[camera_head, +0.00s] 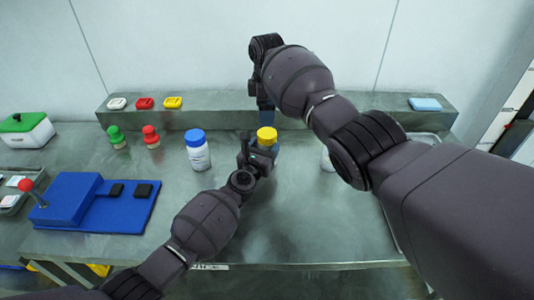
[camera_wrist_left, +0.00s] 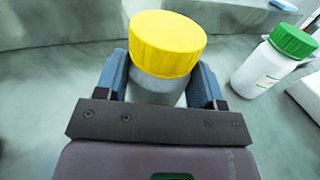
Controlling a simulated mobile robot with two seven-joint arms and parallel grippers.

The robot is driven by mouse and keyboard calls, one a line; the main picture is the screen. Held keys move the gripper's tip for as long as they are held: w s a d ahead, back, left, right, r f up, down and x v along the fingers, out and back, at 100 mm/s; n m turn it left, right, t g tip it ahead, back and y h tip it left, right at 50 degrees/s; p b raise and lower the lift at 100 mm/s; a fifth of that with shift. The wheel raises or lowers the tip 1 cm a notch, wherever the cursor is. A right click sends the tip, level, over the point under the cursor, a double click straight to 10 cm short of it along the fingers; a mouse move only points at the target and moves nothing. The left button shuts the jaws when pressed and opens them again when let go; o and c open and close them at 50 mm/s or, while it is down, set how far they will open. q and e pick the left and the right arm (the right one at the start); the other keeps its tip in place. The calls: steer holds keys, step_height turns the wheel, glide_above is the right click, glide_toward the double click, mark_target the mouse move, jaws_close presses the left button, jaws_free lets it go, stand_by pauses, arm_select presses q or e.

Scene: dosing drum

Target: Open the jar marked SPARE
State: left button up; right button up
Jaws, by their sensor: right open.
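A jar with a yellow lid (camera_head: 267,136) stands on the steel table; the same yellow lid (camera_wrist_left: 167,43) fills the middle of the left wrist view. My left gripper (camera_head: 258,152) has its blue fingers on both sides of the jar's body below the lid, and they appear closed on it. My right gripper (camera_head: 265,104) is open, pointing down just above and behind the yellow lid. A jar with a blue lid (camera_head: 196,150) stands to the left. A green-lidded jar (camera_wrist_left: 272,62) stands to the right in the left wrist view. No SPARE marking is legible.
Green and red knobbed pieces (camera_head: 151,137) stand left of the jars. A blue board with a red-knobbed lever (camera_head: 95,200) lies at front left. A raised ledge (camera_head: 215,112) runs along the back. My right arm hides much of the table's right side.

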mark_target(267, 133)
arm_select(q)
jaws_close()
arm_select(e)
steer(key=m, duration=0.9)
steer(key=shift+m, duration=0.3)
steer(key=m, duration=0.9)
steer(key=shift+m, duration=0.3)
steer(key=m, duration=0.5)
steer(key=shift+m, duration=0.3)
steer(key=m, duration=0.5)
steer(key=shift+m, duration=0.3)
steer(key=m, duration=0.5)
steer(key=shift+m, duration=0.3)
steer(key=m, duration=0.4)
steer(key=shift+f, duration=4)
